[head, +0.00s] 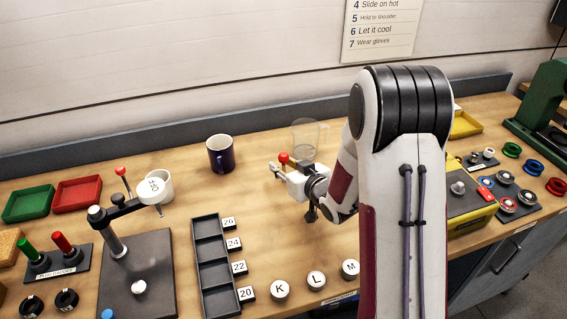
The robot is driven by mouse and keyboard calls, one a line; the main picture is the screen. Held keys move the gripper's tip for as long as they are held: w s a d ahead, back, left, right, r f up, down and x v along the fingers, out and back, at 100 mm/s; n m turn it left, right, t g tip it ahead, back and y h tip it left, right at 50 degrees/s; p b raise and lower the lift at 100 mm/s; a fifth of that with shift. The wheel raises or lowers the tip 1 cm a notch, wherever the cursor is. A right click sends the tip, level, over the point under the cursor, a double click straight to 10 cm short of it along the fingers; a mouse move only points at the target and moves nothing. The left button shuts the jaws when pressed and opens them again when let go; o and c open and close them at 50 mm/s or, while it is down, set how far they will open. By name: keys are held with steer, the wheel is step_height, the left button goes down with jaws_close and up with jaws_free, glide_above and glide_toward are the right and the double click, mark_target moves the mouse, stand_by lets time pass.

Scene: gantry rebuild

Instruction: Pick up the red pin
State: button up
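A red pin (63,243) stands slightly tilted in a dark labelled holder (72,267) at the far left in the head view, beside a green pin (27,248). My gripper (277,171) is well to the right of the pins, above the middle of the table and pointing left. A small red ball (284,158) shows at its upper edge; whether it touches the gripper is unclear. The fingers are too small and partly covered to tell whether they are open or shut.
A lever stand (115,244) with a white round tag, a white cup (159,187) and a dark mug (220,154) lie between gripper and pins. A black compartment tray (195,237) and lettered knobs (280,290) are in front. Red (77,194) and green (29,204) trays stand behind the pins.

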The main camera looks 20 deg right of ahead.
jaws_close()
steer(key=shift+r, duration=0.15)
steer(key=shift+r, duration=4.9)
